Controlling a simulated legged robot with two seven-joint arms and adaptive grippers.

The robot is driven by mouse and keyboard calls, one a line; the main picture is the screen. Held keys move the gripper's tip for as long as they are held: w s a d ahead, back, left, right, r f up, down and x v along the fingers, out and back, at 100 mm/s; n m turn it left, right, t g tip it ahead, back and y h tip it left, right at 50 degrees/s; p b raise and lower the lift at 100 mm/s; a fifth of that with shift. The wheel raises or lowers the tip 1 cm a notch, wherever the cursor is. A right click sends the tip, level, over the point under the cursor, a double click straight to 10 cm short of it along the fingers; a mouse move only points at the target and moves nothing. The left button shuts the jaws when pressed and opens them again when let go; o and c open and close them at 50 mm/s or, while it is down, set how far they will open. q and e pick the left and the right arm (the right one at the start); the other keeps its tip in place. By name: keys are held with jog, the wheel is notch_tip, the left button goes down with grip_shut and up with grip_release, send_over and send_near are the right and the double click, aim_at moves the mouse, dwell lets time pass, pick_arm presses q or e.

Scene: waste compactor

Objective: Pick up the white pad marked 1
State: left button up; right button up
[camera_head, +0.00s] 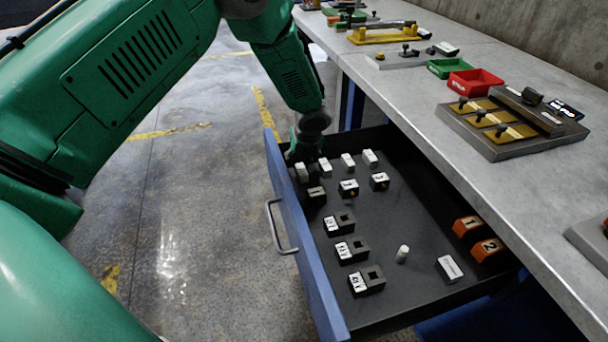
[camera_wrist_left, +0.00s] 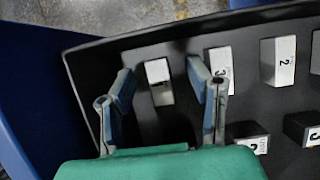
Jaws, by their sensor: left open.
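Several white pads stand in a row at the far end of the open drawer. My left gripper (camera_head: 306,155) is low over the left end of this row. In the left wrist view its open fingers (camera_wrist_left: 160,98) appear on either side of one white pad (camera_wrist_left: 159,82), whose mark I cannot read. Contact cannot be told. To its right are a pad marked 3 (camera_wrist_left: 221,68) and a pad marked 2 (camera_wrist_left: 281,60). Another pad (camera_wrist_left: 316,52) is cut off at the right edge, its mark unreadable. No white pad is legibly marked 1. My right gripper is not in view.
Black holders (camera_head: 366,281), a white cylinder (camera_head: 402,254) and orange blocks marked 1 (camera_head: 467,226) and 2 (camera_head: 487,249) share the drawer. The grey bench top (camera_head: 415,105) lies to the right.

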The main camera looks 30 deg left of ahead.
aim_at(299, 163)
pick_arm(q)
jog(key=x, duration=0.2)
jog(key=a+x, duration=0.1)
jog(key=x, duration=0.1)
jog(key=shift+f+b, duration=0.15)
jog(key=shift+b, duration=0.15)
jog(key=shift+d, duration=0.35)
grip_shut()
jog(key=shift+a, duration=0.2)
